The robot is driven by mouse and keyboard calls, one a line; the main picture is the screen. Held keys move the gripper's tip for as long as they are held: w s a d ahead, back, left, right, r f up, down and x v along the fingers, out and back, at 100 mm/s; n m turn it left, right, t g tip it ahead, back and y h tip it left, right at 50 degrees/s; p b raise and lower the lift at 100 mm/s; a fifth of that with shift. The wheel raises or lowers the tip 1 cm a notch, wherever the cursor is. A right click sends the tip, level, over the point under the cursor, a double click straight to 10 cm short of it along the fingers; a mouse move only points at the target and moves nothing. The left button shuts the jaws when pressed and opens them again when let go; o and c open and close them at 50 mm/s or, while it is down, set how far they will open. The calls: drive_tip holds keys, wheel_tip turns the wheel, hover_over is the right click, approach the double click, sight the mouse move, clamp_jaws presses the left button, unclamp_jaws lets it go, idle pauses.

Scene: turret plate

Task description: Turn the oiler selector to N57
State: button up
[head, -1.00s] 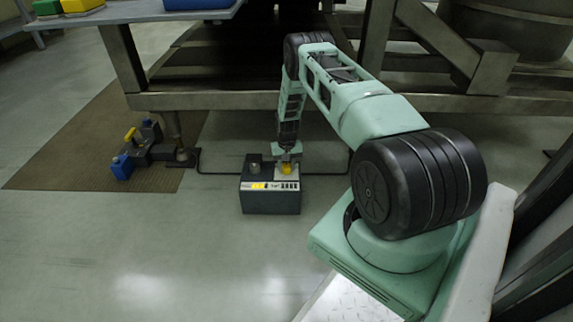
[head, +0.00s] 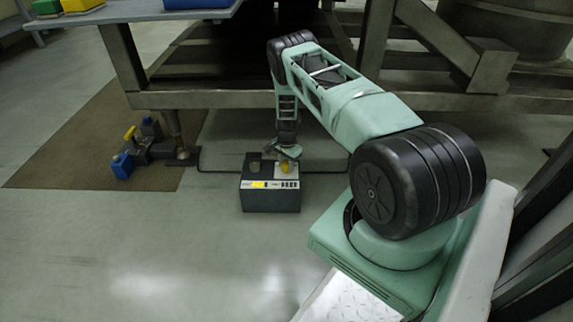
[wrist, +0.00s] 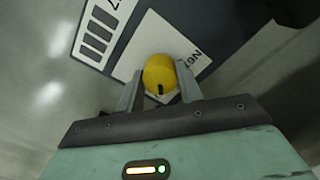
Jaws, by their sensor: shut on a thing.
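The oiler box (head: 270,200) is a dark grey box on the floor with a white and yellow label strip along its front top edge. In the wrist view the yellow selector knob (wrist: 160,76) sits on a white plate (wrist: 128,66) and has a dark mark near its lower rim. My gripper (wrist: 161,92) is shut on the knob, with one finger on each side. The print "N57" (wrist: 192,58) shows on the plate just right of the knob. In the head view the knob (head: 286,166) shows small below my gripper (head: 288,154).
A cable (head: 225,172) runs behind the box. A steel frame beam (head: 180,101) crosses behind. Blue and yellow parts (head: 135,150) lie on a brown mat (head: 60,165). The floor in front is clear.

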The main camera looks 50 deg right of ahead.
sight(287, 164)
drive_tip(key=shift+m, duration=1)
drive_tip(key=o, duration=1)
wheel_tip(287, 164, up, 17)
drive_tip(key=p, duration=0.6)
drive_tip(key=shift+r, duration=0.2)
